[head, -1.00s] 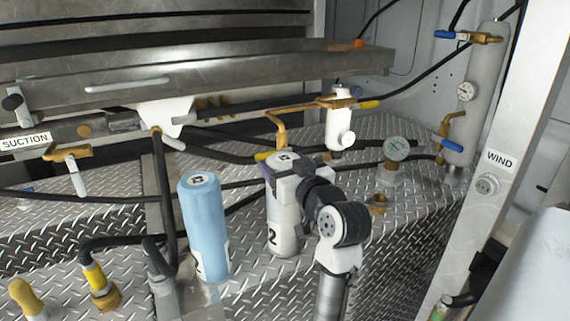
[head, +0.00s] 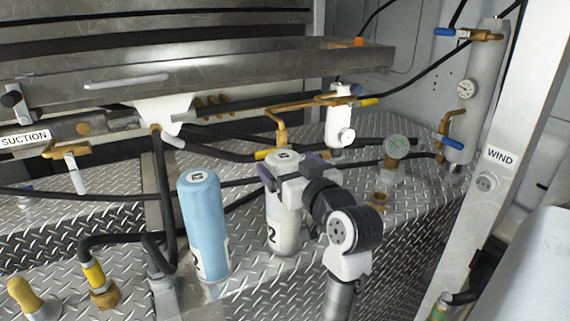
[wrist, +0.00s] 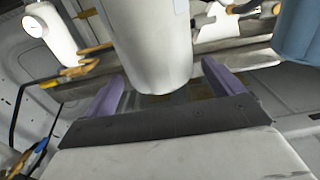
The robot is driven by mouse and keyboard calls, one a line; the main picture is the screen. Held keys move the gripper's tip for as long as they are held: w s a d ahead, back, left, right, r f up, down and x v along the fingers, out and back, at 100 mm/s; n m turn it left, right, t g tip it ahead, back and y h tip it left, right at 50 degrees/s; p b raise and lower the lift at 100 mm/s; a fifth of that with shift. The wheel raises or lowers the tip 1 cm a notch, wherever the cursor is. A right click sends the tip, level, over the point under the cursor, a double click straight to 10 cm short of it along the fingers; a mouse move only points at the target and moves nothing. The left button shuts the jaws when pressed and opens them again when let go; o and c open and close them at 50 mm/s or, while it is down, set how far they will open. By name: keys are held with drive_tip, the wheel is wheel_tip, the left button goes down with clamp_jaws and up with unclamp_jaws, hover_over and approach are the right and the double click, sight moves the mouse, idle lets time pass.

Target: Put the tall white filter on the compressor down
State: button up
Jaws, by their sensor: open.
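The tall white filter (head: 283,218), marked with a dark 2, stands upright on the diamond-plate surface (head: 245,292) in the head view. I cannot tell which part is the compressor itself. My gripper (head: 289,172) is at the filter's upper part, reaching in from the right, with its purple fingers spread. In the wrist view the filter's white body (wrist: 152,50) shows just beyond the palm, between the two open fingers, with a visible gap on the right finger's side. The palm and fingers hide part of the filter in the head view.
A light blue filter (head: 204,225) stands close to the left. Behind are a white regulator with a gauge (head: 340,125), brass valves and black hoses. A pressure gauge (head: 396,148) and an open brass fitting (head: 380,200) are to the right. A metal tray (head: 230,75) runs above.

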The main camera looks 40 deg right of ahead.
drive_tip(key=b+v, duration=0.1)
drive_tip(key=v, duration=0.8)
drive_tip(key=shift+s, duration=0.35)
drive_tip(key=shift+w+a, duration=0.1)
